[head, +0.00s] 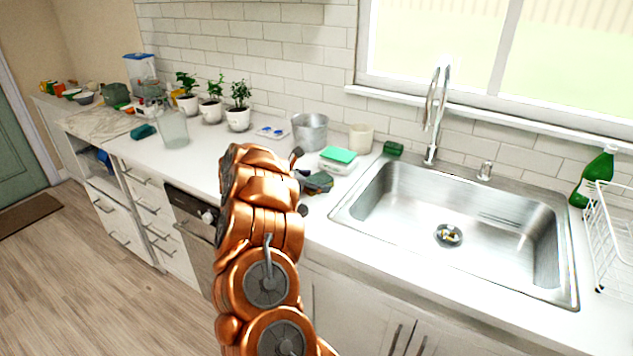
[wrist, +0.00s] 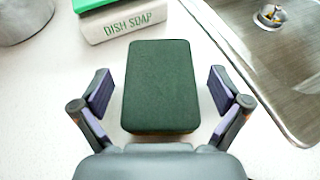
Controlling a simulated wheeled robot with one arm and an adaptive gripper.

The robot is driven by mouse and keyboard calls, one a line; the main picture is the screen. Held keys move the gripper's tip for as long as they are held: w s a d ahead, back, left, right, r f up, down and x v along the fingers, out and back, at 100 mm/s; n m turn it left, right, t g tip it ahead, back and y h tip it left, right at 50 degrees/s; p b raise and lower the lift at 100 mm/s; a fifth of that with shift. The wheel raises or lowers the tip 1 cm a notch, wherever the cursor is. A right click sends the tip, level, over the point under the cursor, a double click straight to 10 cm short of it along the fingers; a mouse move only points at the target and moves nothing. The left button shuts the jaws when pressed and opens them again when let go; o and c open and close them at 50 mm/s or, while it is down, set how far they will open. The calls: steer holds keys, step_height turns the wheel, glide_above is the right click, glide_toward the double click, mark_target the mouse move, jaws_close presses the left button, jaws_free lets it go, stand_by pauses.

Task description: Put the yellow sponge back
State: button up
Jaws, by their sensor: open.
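My gripper (wrist: 160,88) is open, with one purple-padded finger on each side of this block and a gap on both sides. In the head view my copper arm hides part of the counter there. Another dark green block (head: 393,148) sits at the sink's back left corner.
The steel sink (head: 375,205) is right of my gripper. A metal bucket (head: 309,132) and a cream cup (head: 361,139) stand behind. Potted plants (head: 238,119) and a glass jar (head: 173,130) stand left. A white dish rack (head: 612,235) and green bottle (head: 597,177) are far right.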

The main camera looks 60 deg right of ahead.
steer(key=shift+w+a+r+b, duration=0.1)
steer(key=shift+w+a+b, duration=0.05)
steer(key=shift+a+b, duration=0.15)
steer(key=b+v, duration=0.3)
steer(key=v, duration=0.8)
steer(key=shift+a+r+b, duration=0.1)
steer(key=shift+r+b, duration=0.1)
steer(key=shift+b, duration=0.2)
